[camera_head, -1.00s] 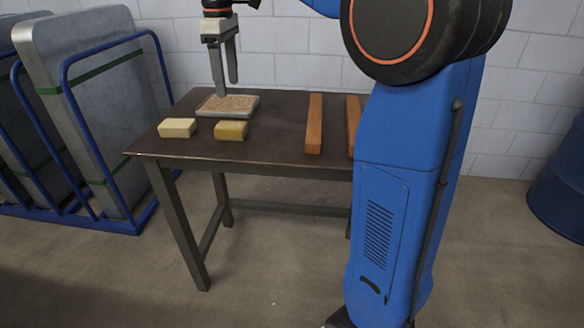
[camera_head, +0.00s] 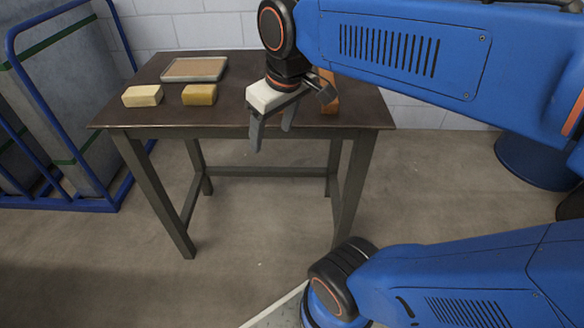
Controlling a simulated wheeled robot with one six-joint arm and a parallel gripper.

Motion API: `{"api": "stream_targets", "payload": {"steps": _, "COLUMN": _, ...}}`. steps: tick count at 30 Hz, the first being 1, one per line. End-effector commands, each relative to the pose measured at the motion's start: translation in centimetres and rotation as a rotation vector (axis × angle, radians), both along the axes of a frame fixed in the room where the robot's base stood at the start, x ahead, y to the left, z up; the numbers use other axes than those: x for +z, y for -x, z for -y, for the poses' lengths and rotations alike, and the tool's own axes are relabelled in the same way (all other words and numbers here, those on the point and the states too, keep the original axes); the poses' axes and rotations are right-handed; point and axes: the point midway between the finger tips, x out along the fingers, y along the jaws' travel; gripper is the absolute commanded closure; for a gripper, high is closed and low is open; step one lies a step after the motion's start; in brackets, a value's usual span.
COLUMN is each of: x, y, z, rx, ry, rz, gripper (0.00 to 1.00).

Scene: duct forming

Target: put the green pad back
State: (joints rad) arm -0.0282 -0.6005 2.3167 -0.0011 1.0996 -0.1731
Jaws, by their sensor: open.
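No green pad can be made out in this view. A cream block (camera_head: 142,96) and a yellow-tan block (camera_head: 199,95) lie side by side on the left part of the dark table (camera_head: 180,118). Behind them is a shallow grey-rimmed tray (camera_head: 193,81) with a flat brown surface inside. My gripper (camera_head: 272,132) is open and points down at the table's front edge, right of the yellow-tan block. Nothing shows between its fingers. It and my arm hide part of the table's right side.
An orange-brown wooden bar (camera_head: 329,104) shows partly behind my gripper. A blue rack (camera_head: 65,203) with large grey panels stands left of the table. A blue drum (camera_head: 535,163) stands at the right. The floor in front of the table is clear.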

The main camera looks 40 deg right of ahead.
Motion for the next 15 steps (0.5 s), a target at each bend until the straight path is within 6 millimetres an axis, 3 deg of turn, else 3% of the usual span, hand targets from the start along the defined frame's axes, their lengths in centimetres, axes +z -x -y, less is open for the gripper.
{"api": "stream_targets", "payload": {"steps": 1, "x": -1.3, "y": 1.4, "z": 0.2, "rx": -0.032, "ry": -0.01, "rz": 0.016, "gripper": 0.35}}
{"api": "stream_targets", "payload": {"steps": 6, "x": -4.9, "y": 4.6, "z": 0.6, "rx": -0.128, "ry": -0.042, "rz": 0.06, "gripper": 0.35}}
{"api": "stream_targets", "payload": {"steps": 9, "x": -6.3, "y": 5.7, "z": 0.7, "rx": -0.164, "ry": -0.055, "rz": 0.076, "gripper": 0.35}}
{"api": "stream_targets", "payload": {"steps": 15, "x": -7.2, "y": 6.3, "z": 0.8, "rx": -0.189, "ry": -0.065, "rz": 0.088, "gripper": 0.35}}
